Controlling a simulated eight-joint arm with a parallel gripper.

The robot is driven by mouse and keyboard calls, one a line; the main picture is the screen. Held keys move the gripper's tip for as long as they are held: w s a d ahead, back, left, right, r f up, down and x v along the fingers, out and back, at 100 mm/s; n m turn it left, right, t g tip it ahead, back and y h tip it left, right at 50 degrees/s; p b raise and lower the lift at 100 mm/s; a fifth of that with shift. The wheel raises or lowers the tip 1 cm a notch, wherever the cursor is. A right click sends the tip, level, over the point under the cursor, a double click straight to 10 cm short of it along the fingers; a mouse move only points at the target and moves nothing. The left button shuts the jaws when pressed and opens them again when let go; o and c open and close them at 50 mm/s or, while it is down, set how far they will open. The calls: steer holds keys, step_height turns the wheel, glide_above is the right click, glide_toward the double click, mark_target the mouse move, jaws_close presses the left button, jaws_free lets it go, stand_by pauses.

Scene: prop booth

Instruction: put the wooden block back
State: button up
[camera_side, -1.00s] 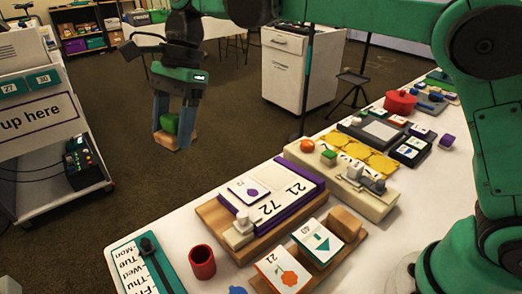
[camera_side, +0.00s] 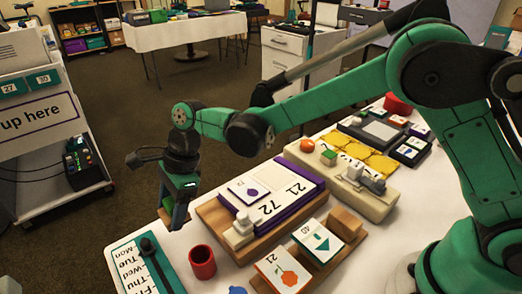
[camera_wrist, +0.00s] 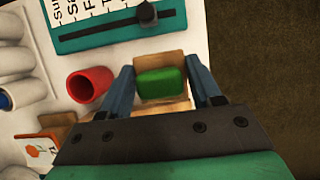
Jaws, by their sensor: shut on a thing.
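My gripper (camera_side: 176,207) is shut on a wooden block (camera_wrist: 173,57), holding it between its two blue-grey fingers. A rounded green piece (camera_wrist: 160,83) lies against the block's side facing the wrist camera, also between the fingers. In the side view only a little of the wooden block (camera_side: 163,215) shows beside the fingers, by the table's left edge, close to the weekday board. I cannot tell whether it touches the table. Another wooden block (camera_side: 346,222) stands at the right end of a wooden card rack (camera_side: 325,262).
A red cup (camera_side: 202,262) stands right of the weekday board (camera_side: 128,268) with its black slider. A wooden board (camera_side: 215,218) with number cards lies behind the cup. A cream tray (camera_side: 372,206) with small pieces is further right. The floor (camera_side: 90,215) is left of the table.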

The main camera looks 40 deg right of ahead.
mark_target(181, 233)
steer(key=shift+f, duration=2.2)
steer(key=o, duration=1.1)
steer(key=shift+f, duration=0.1)
steer(key=shift+o, duration=0.2)
steer(key=v, duration=1.2)
steer(key=s+d+r+n+t+h, duration=0.1)
steer(key=s+d+n+t+h, duration=0.1)
steer(key=s+d+n, duration=0.3)
steer(key=s+d+r+n+t+h, duration=0.1)
steer(key=s+d+n+t, duration=0.4)
steer(key=d+n, duration=0.8)
steer(key=shift+s+r+h, duration=0.2)
steer(key=shift+s+h, duration=0.45)
steer(key=shift+h, duration=0.15)
